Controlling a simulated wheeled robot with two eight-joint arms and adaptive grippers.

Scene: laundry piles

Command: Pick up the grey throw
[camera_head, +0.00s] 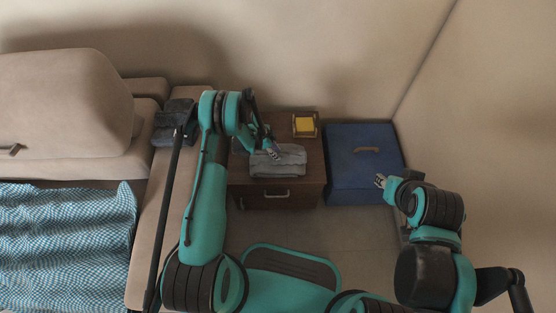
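The grey throw (285,162) lies folded on top of a brown wooden bedside cabinet (310,176), near its front edge. My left gripper (272,152) reaches in from the left and sits at the throw's upper left part, at or just above the cloth. Its fingertips are small and dark here, so I cannot tell whether they are open or touching it. My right gripper (381,181) is off to the right, over the edge of the blue box, away from the throw. Its finger opening is too small to judge.
A yellow item in a small holder (304,125) stands behind the throw on the cabinet. A blue box (345,182) with a brown handle stands right of the cabinet. A beige sofa or bed (70,105) with a blue-white checked cloth (65,245) is at left. Walls close the back and right.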

